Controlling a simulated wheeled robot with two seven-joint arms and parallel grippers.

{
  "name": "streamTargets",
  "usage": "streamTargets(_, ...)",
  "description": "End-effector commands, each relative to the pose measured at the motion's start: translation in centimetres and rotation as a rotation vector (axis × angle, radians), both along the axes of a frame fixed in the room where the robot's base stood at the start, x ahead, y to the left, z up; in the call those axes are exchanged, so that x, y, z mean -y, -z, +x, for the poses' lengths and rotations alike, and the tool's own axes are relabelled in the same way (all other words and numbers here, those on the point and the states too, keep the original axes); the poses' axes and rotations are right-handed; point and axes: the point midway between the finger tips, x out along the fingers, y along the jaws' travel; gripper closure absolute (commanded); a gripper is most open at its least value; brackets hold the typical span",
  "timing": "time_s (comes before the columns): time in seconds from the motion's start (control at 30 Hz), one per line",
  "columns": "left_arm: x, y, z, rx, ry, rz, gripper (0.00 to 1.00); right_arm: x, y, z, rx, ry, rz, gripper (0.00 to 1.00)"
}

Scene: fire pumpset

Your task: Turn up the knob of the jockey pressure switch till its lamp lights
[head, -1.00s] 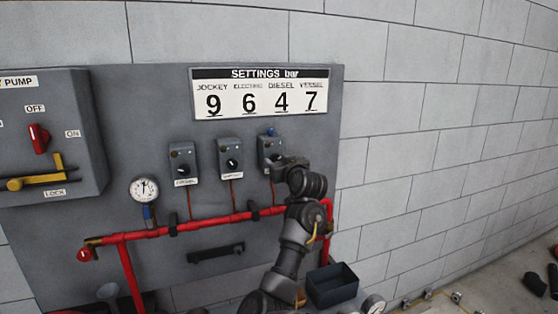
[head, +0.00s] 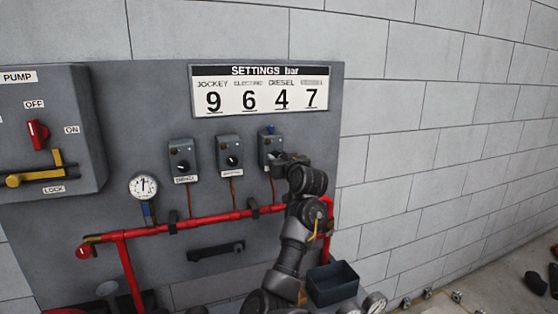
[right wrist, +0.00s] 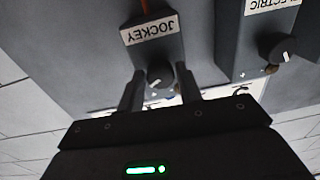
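The jockey pressure switch (head: 265,143) is the rightmost of three grey boxes on the panel; its front is partly hidden by my right gripper (head: 273,158). In the right wrist view the box (right wrist: 155,48) appears upside down with its JOCKEY label. Its dark round knob (right wrist: 160,76), with a white pointer mark, sits between the two fingers of my right gripper (right wrist: 160,82). The switch's lamp is hidden or too small to make out. My left gripper is not in view.
The electric switch (head: 229,153) stands close to the left, and another switch (head: 183,160) beyond it. A settings board (head: 261,91) hangs above, with 9 under JOCKEY. A red pipe (head: 205,220) and a gauge (head: 143,187) are below. A dark open bin (head: 333,284) stands lower right.

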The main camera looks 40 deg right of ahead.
Motion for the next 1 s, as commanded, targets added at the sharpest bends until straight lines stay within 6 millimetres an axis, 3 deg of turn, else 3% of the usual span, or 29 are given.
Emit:
streamTargets(0.13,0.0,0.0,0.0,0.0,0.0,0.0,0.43,0.0,0.0,0.0,0.0,0.0,-0.001,0.48)
streamTargets(0.47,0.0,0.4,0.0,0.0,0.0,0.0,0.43,-0.1,0.1,-0.3,0.0,-0.001,-0.002,0.48)
streamTargets(0.8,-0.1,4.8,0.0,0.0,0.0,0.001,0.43,-1.8,0.5,-5.8,0.011,0.001,0.001,0.48)
streamTargets(1.0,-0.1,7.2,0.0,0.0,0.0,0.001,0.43,-2.5,0.5,-8.1,0.007,0.001,0.003,0.48)
